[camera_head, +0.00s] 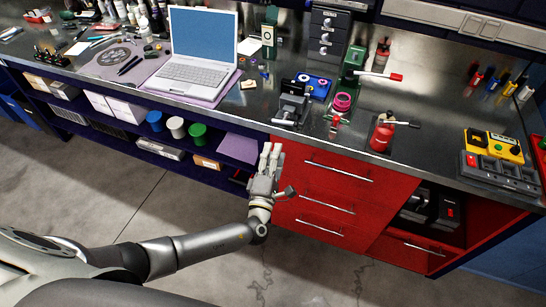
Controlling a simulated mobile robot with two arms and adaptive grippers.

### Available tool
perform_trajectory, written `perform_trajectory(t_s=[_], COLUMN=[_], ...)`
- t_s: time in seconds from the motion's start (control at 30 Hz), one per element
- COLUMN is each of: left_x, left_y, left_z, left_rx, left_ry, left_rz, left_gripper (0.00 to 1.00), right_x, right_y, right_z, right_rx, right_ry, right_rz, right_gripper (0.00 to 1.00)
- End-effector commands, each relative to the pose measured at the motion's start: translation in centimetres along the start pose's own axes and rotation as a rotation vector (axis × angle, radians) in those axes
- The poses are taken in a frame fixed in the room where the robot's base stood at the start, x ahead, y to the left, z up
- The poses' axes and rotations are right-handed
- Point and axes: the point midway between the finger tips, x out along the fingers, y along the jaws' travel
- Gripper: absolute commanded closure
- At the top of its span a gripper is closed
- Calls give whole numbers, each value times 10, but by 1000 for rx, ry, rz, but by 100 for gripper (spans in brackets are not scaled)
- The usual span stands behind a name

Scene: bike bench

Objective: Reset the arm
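My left arm comes in from the lower left, stretched out low over the floor. My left gripper (268,160) points up and away, in front of the left edge of the red drawer cabinet, below the front edge of the workbench. Its light grey fingers look close side by side with nothing seen between them. I cannot tell whether they are open or shut. My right gripper is not in view.
The workbench (236,103) carries a laptop (203,55), a vise (290,105), a red bottle (381,133) and a yellow device (493,147). Red drawers (325,200) and shelves with spools (176,127) lie below. The grey floor (110,195) is clear.

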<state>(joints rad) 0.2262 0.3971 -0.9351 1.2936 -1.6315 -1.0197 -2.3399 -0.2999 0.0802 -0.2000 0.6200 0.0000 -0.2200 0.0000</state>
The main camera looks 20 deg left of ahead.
Motion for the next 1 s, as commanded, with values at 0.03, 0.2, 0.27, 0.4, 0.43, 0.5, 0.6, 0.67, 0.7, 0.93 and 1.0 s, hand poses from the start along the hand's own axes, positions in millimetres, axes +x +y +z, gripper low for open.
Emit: perform_trajectory(t_s=[0.03, 0.2, 0.27, 0.4, 0.43, 0.5, 0.6, 0.67, 0.7, 0.93, 1.0], left_x=[-4, -8, -8, -7, -7, -7, -7, -8, -8, -11, -10], left_y=[0, 0, 0, 0, 0, 0, 0, -1, -2, -28, -38], left_z=[0, -1, -1, -1, 0, 0, 0, 0, 0, 7, 10], left_rx=[0, 0, 0, 0, 0, 0, 0, -8, -28, -567, -838], left_ry=[0, 1, 1, 1, 1, 1, 1, 2, 5, 103, 157], left_rz=[0, 1, 1, 0, 0, 0, 0, -1, -5, -82, -110], left_gripper=[64, 64, 64, 64, 64, 64, 63, 55, 50, 20, 11], right_x=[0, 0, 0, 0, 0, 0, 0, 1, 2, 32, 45], right_y=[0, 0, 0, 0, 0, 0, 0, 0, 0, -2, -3], right_z=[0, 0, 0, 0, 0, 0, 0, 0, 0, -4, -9], right_rx=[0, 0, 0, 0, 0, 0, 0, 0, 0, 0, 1], right_ry=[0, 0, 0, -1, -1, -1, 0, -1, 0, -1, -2], right_rz=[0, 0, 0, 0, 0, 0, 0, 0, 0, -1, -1], right_gripper=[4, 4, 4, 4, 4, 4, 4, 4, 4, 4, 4])
